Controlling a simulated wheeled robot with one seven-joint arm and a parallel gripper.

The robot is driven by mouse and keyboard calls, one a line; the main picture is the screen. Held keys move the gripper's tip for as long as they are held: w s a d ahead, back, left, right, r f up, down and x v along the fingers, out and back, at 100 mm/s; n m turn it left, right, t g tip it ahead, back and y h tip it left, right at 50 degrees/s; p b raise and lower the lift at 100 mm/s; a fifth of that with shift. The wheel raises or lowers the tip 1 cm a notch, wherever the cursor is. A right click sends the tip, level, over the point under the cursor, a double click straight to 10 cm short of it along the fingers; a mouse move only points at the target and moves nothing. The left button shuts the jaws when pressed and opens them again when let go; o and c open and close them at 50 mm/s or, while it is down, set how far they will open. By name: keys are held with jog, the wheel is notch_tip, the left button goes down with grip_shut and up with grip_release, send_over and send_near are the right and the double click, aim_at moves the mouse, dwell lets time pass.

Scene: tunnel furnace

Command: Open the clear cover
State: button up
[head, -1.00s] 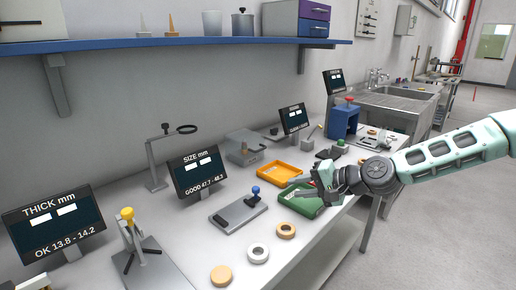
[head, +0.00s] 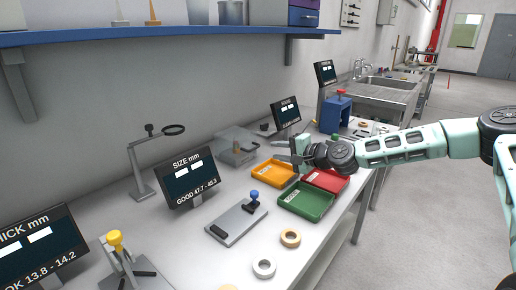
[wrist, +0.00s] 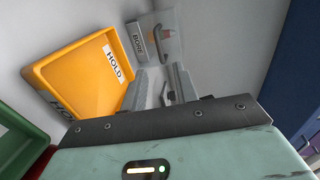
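The clear cover (head: 236,140) sits on a grey box against the wall, behind the orange tray. In the wrist view the see-through cover (wrist: 172,32) shows beyond my fingertips, with a dark curved handle (wrist: 159,42) and a plate marked BORE (wrist: 138,42) beside it. It looks closed. My gripper (head: 289,157) is above the bench near the orange tray, to the right of the cover and apart from it. In the wrist view the two fingers (wrist: 159,88) stand apart with nothing between them.
An orange HOLD tray (head: 257,178), a green tray (head: 290,206) and a red tray (head: 342,184) lie on the bench. The SIZE screen (head: 172,188) stands left of the cover, and another screen (head: 274,113) behind. A blue shelf (head: 150,35) overhangs the bench.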

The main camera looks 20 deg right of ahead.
aim_at(256, 148)
jog(key=p+x, duration=0.1)
jog(key=x, duration=0.8)
grip_shut()
